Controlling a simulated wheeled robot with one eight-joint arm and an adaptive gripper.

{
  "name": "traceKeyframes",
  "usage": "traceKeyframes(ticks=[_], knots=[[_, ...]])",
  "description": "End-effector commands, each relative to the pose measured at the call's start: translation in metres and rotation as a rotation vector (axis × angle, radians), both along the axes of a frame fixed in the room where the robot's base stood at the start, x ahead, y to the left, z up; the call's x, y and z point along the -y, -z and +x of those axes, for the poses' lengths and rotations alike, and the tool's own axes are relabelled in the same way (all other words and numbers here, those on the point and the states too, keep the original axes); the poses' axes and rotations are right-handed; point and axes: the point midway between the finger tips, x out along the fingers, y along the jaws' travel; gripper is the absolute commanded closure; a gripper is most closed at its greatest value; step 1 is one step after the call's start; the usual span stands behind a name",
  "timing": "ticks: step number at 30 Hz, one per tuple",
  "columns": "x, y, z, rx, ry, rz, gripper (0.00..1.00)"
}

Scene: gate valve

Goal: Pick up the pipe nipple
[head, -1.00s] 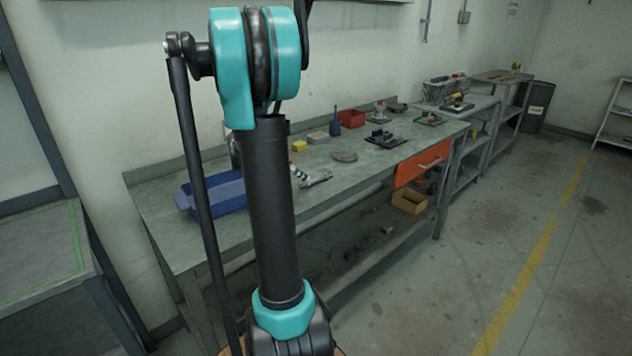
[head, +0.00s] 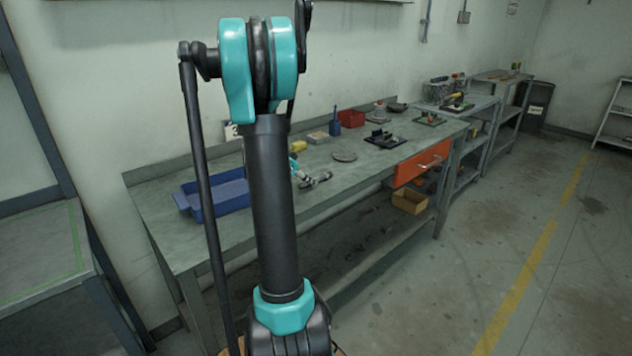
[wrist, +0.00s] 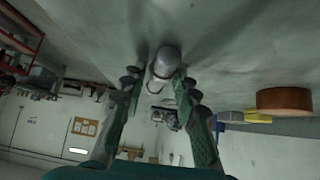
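A pale grey cylindrical piece, which looks like the pipe nipple (wrist: 165,63), shows between the fingertips in the wrist view. My gripper (wrist: 156,78) has its two fingers on either side of it. The right finger is close to it or touching, and a small dark gap shows on the left, so the gripper looks open. In the head view, a small metallic piece (head: 318,179) lies on the bench beside a bit of my teal gripper (head: 294,167). My arm hides most of the gripper there.
A blue tray (head: 222,194) stands on the bench (head: 160,224) left of my arm. A round disc (head: 344,156), a yellow block (head: 299,146), a blue holder (head: 336,128) and a red bin (head: 351,118) are behind. An orange drawer (head: 420,163) hangs open at the front.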

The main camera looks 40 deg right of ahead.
Motion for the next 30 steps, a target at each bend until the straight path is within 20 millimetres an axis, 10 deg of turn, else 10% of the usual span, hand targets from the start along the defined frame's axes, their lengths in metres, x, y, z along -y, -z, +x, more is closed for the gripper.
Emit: traceKeyframes(ticks=[6, 20, 30], knots=[[0.000, 0.000, 0.000, 0.000, 0.000, 0.000, 1.00], [0.000, -0.008, 0.000, 0.000, 0.000, -0.001, 1.00], [0.000, -0.073, 0.000, 0.000, 0.000, -0.001, 1.00]])
